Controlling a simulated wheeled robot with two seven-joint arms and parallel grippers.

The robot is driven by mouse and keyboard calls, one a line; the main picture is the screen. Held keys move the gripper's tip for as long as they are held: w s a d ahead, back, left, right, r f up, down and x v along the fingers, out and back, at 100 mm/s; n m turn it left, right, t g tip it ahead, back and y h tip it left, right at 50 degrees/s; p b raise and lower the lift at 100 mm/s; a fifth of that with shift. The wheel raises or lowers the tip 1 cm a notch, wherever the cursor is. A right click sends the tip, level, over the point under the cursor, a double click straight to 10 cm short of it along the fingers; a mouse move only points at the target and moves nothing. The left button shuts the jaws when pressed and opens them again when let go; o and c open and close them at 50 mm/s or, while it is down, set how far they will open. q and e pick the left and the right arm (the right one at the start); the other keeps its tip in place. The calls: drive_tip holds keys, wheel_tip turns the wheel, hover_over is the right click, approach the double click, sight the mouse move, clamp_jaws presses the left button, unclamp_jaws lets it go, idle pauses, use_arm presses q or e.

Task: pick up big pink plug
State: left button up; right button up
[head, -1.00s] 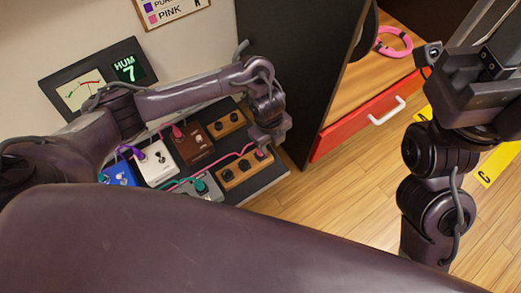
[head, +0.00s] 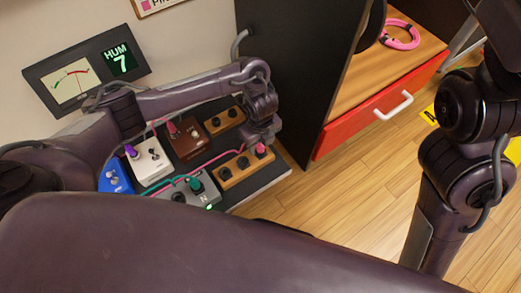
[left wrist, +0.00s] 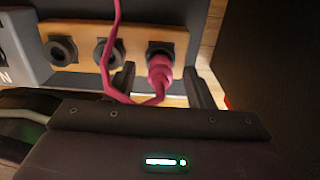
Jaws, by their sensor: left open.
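The big pink plug (head: 260,150) sits in the right-end socket of the wooden socket block (head: 228,177) at the front right of the pedalboard. In the left wrist view the plug (left wrist: 160,72) stands in the rightmost of three sockets, with its pink cable looping to the left and up. My left gripper (head: 261,138) is over that end of the block. In the left wrist view its two fingers (left wrist: 159,85) are apart, one on each side of the plug, and not closed on it. My right arm is at the right edge, its gripper out of view.
Blue, white, brown and grey pedals with cables stand left of the block. A second socket block (head: 225,122) lies behind. A black cabinet side and a red drawer (head: 375,110) stand to the right. A pink cable coil (head: 401,35) lies above the drawer. A meter reads HUM 7 (head: 121,58).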

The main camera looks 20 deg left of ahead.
use_arm(q)
drive_tip(key=shift+f, duration=0.1)
clamp_jaws()
idle(0.3)
